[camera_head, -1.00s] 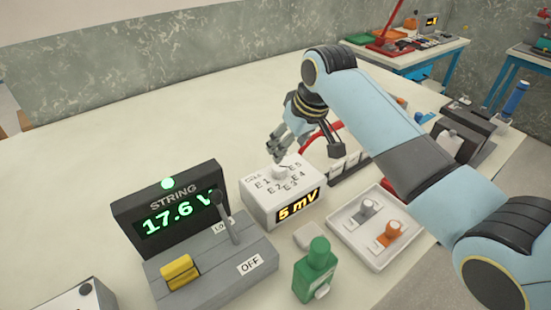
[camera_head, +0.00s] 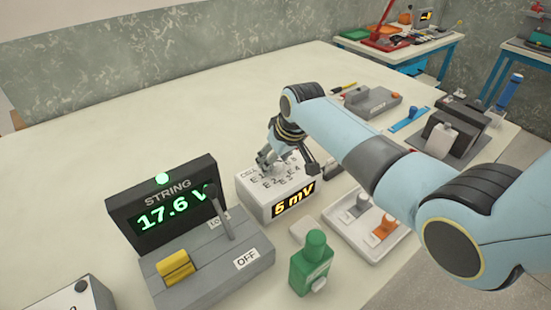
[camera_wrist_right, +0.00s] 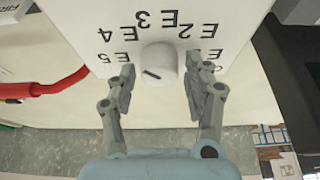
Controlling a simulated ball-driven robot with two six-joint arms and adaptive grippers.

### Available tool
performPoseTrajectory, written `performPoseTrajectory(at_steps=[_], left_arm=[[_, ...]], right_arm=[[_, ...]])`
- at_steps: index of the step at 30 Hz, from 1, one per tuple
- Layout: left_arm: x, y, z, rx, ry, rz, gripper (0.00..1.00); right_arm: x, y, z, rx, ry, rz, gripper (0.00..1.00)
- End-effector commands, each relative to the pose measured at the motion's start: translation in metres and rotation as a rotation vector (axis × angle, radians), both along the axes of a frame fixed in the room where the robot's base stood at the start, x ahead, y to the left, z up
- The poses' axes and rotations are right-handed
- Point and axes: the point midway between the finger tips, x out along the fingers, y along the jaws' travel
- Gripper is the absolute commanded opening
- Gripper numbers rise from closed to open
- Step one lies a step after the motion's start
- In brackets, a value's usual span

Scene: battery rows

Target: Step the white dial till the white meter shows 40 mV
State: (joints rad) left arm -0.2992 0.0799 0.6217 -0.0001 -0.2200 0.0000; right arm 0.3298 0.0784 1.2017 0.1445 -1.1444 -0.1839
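The white meter (camera_head: 256,203) is a box behind the green bottle in the head view. Its lit yellow display (camera_head: 294,199) seems to read 6 mV. The white dial (camera_wrist_right: 160,62) on its top is a rounded knob with a short dark mark, ringed by labels E2 to E5 and one partly covered label. In the wrist view the mark lies on the gripper side, slanting to the left. My right gripper (camera_head: 267,162) is open, its fingers on both sides of the dial with gaps. In the head view it hides the dial. My left gripper is not in view.
A green bottle (camera_head: 310,265) stands in front of the meter. A tray (camera_head: 372,250) with grey and orange parts lies to the right.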

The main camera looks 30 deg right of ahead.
Motion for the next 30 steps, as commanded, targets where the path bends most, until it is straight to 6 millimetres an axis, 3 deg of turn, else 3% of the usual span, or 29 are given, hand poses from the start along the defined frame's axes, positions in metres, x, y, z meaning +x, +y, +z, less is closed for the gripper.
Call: performPoseTrajectory(at_steps=[1,10,20,30], left_arm=[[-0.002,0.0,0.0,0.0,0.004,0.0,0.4],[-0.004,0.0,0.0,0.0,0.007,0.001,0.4],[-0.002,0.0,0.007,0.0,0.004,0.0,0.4],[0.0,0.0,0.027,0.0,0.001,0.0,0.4]], right_arm=[[0.0,0.0,0.0,0.0,0.0,0.0,0.42],[0.0,0.0,0.0,0.0,0.0,0.0,0.05],[0.0,0.0,0.002,0.0,0.001,-0.057,0.05],[0.0,0.002,0.003,-0.001,0.0,-0.299,0.05]])
